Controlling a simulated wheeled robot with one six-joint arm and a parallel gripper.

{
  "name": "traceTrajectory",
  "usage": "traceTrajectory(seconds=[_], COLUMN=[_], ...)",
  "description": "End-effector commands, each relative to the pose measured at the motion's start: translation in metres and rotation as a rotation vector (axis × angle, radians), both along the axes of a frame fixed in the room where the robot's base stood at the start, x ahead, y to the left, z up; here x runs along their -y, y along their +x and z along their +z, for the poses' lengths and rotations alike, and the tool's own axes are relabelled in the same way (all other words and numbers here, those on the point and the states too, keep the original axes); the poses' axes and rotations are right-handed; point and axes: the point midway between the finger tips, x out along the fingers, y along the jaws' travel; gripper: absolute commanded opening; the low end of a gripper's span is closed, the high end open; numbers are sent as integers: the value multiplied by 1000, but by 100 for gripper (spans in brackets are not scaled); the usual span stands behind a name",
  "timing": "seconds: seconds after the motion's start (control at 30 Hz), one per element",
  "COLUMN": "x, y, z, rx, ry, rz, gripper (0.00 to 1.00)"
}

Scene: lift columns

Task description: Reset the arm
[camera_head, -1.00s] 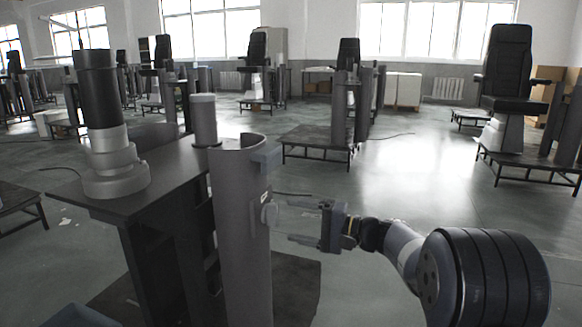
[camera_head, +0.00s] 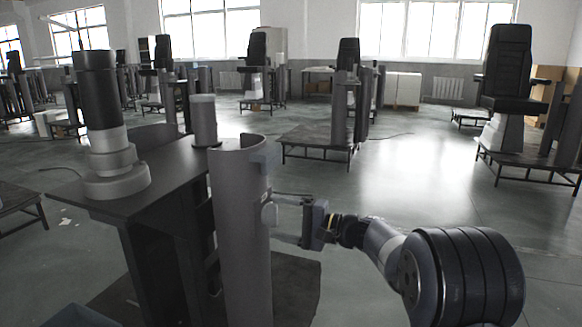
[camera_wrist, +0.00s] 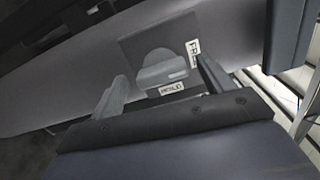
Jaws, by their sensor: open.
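A grey rotary knob (camera_head: 269,214) sits on the side of the tall curved grey column (camera_head: 240,240). My gripper (camera_head: 276,217) is open and reaches in from the right. Its fingers are on either side of the knob, level with it or just short of it. The wrist view also shows my gripper (camera_wrist: 163,75) with a gap between the fingers and the knob. I cannot tell whether either finger touches it.
A dark table-like platform (camera_head: 165,168) with a black and grey cylinder (camera_head: 104,125) adjoins the column. Chairs on stands, including a black one (camera_head: 510,75), and low platforms (camera_head: 312,137) stand farther back. The floor (camera_head: 425,165) right of the column is mostly clear.

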Motion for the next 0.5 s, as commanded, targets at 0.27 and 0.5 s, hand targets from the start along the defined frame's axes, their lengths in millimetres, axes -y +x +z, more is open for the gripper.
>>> traceTrajectory(seconds=[0.27, 0.5], x=[0, 0], y=[0, 0], z=[7, 7], rx=[-158, -292], ry=[58, 105], rz=[1, 1], gripper=[76, 76])
